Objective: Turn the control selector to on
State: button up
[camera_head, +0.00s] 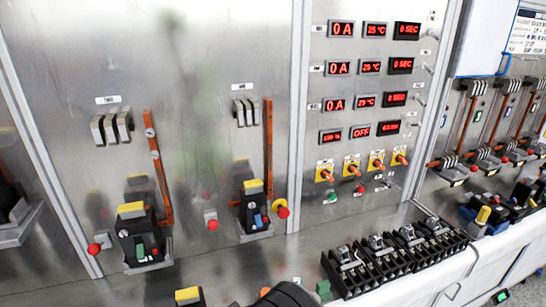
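Several rotary selectors with orange-red handles on yellow plates sit in a row on the middle panel, below the red displays. They are a far-left selector (325,173), a second selector (352,167), a third selector (376,162) and a right selector (400,157). Their labels are too small to read, so I cannot tell which is the control selector or its position. A display above them (361,131) reads OFF. My gripper's fingers do not show in this view.
A row of black terminal blocks (395,258) stands on the ledge below the selectors. Green (332,197) and red (359,188) buttons lie just under them. Breakers with yellow tops (143,232) (254,206) project from the left panels. A dark rounded shape (287,295) is cut off at the bottom edge.

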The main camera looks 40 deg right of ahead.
aim_at(384, 183)
jog(key=z, duration=2.35)
